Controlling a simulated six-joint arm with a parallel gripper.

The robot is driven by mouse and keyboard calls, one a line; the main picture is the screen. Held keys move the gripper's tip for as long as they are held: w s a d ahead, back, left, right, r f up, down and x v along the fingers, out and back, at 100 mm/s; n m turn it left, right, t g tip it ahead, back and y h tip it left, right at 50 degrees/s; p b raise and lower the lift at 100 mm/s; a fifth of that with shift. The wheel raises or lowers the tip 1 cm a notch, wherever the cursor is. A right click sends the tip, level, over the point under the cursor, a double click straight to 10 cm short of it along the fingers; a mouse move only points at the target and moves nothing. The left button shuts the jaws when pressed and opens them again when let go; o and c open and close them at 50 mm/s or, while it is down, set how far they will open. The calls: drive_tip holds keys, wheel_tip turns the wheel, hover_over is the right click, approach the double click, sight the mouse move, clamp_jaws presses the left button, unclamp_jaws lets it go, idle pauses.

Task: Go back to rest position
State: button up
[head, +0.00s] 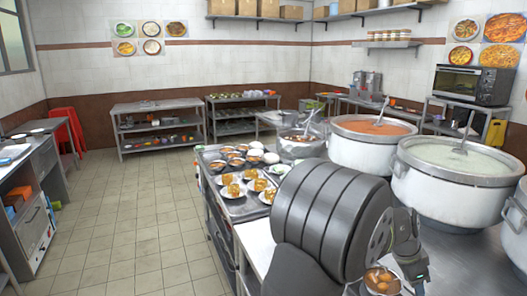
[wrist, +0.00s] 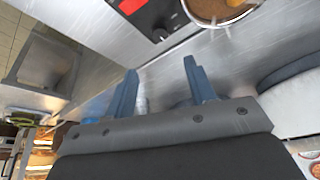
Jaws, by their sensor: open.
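My gripper (head: 412,268) is at the lower right of the head view, over the steel counter. In the wrist view its two blue-grey fingers (wrist: 160,68) are spread apart, with nothing between them. A bowl with round brown items (head: 382,281) is just left of and below the gripper in the head view, partly cut off by the frame edge. Two large white stockpots stand behind the gripper: one holds orange soup (head: 374,127), the other pale congee (head: 458,158). Each has a ladle handle sticking out.
Plates of fried food (head: 233,189) and several bowls (head: 234,158) sit on the counter left of my arm. A smaller steel pot (head: 300,146) stands behind. In the wrist view a round container with brown contents (wrist: 215,10) is at the top. The tiled floor (head: 130,215) is clear.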

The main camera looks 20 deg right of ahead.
drive_tip(key=x, duration=1.3)
drive_tip(key=shift+s+n+t, duration=0.15)
drive_tip(key=shift+n+t, duration=0.75)
drive_tip(key=shift+n, duration=1.4)
drive_tip(key=shift+s+n+t, duration=0.1)
drive_tip(key=shift+n+t, duration=0.7)
drive_tip(key=shift+n, duration=1.3)
drive_tip(key=shift+r, duration=0.15)
drive_tip(key=shift+v, duration=1.6)
drive_tip(key=shift+o, duration=0.2)
drive_tip(key=shift+a, duration=0.1)
